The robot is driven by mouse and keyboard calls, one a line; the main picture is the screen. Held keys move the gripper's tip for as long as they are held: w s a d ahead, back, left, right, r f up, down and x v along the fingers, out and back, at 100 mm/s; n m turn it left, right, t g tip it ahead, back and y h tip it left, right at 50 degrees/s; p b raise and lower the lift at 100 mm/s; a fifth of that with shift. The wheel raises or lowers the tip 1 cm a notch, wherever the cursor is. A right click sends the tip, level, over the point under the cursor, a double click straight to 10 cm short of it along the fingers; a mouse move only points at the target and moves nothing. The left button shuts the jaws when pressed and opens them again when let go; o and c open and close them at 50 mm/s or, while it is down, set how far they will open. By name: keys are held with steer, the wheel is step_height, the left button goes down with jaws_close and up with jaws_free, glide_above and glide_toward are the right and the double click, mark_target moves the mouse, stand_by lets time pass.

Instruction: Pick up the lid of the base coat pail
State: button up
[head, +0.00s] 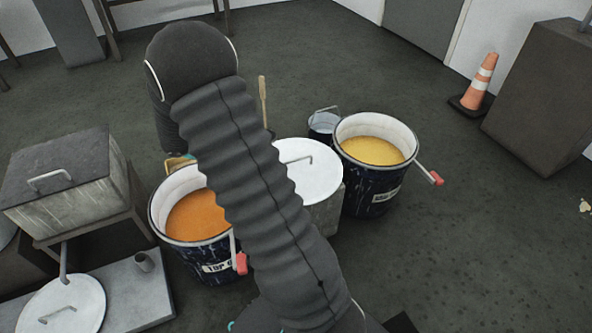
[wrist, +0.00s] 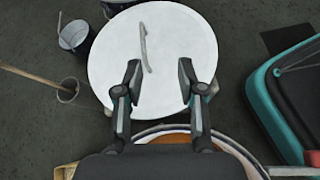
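A round white lid (head: 318,183) with a thin bar handle lies on a grey block between two dark blue pails. The pail of yellow paint (head: 372,151) is to its right, open, its label too small to read surely. The pail of orange paint (head: 197,216), labelled "TOP C…", is open at its left. In the wrist view the lid (wrist: 110,60) fills the upper middle, its handle (wrist: 143,45) upright in the picture. My gripper (wrist: 159,70) is open and empty over the lid, fingers either side of the handle's lower end. The arm hides it in the head view.
A second white lid (head: 62,306) lies at the lower left, near a grey box with a handle (head: 60,180). A small bucket (head: 322,124) and a container with a stick (wrist: 67,90) stand near the pails.

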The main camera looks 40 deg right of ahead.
steer(key=n+h, duration=0.2)
glide_toward(297, 160)
steer(key=b+x, duration=0.1)
steer(key=x, duration=0.4)
steer(key=shift+s+f, duration=0.1)
steer(key=shift+f, duration=0.05)
steer(key=shift+w+x, duration=0.15)
steer(key=shift+x, duration=1.2)
steer(key=shift+w+x, duration=0.15)
steer(key=shift+x, duration=1.15)
steer(key=shift+f, duration=0.1)
jaws_close()
